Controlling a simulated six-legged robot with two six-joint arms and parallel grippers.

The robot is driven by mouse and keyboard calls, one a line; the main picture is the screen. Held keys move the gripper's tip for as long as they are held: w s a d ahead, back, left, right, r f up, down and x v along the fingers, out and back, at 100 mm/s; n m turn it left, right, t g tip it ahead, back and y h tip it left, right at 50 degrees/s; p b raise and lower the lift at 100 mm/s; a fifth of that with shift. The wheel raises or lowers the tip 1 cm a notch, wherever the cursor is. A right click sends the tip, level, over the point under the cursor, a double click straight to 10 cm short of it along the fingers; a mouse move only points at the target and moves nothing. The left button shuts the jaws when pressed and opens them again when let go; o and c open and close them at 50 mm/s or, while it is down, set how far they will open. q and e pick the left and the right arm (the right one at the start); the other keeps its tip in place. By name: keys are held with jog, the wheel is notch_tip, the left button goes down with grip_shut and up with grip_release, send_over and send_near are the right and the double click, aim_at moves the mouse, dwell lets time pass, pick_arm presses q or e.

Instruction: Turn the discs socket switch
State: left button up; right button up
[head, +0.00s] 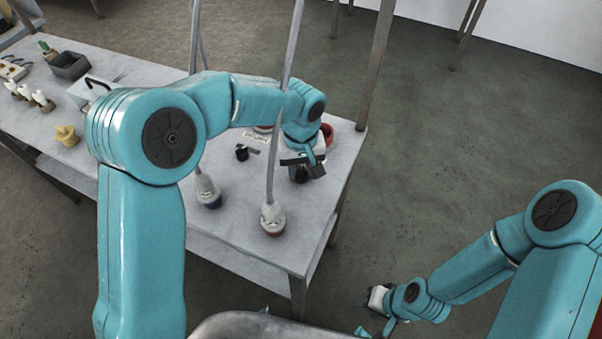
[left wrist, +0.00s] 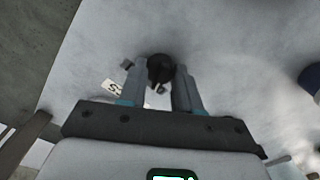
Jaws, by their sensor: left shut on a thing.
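My left gripper (head: 304,167) reaches down over the right part of the grey table. In the left wrist view its two fingers stand on either side of a round black knob (left wrist: 160,67), and it is shut on that knob. A white label (left wrist: 112,89) with dark lettering, partly hidden by the left finger, lies beside the knob. In the head view another small black piece (head: 242,153) stands left of my gripper, near a white label (head: 256,136). My right gripper (head: 376,299) hangs over the floor at the lower right; its fingers are not clear.
Two white fittings hang on rods, one over a blue base (head: 209,192) and one over a red base (head: 273,219). A red ring (head: 327,133) is behind my left gripper. A yellow piece (head: 66,135) and a dark bin (head: 70,65) are at left. Floor right of the table is clear.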

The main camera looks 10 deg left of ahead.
aim_at(301, 172)
pick_arm(q)
jog(key=shift+n+b, duration=0.6)
jog(key=shift+n, duration=0.5)
jog(key=shift+r, duration=0.1)
jog(key=o, duration=1.1)
jog(key=shift+c, duration=0.2)
notch_tip(301, 172, up, 16)
jog(key=p, duration=0.1)
jog(key=shift+r, duration=0.15)
jog(key=shift+s, duration=0.15)
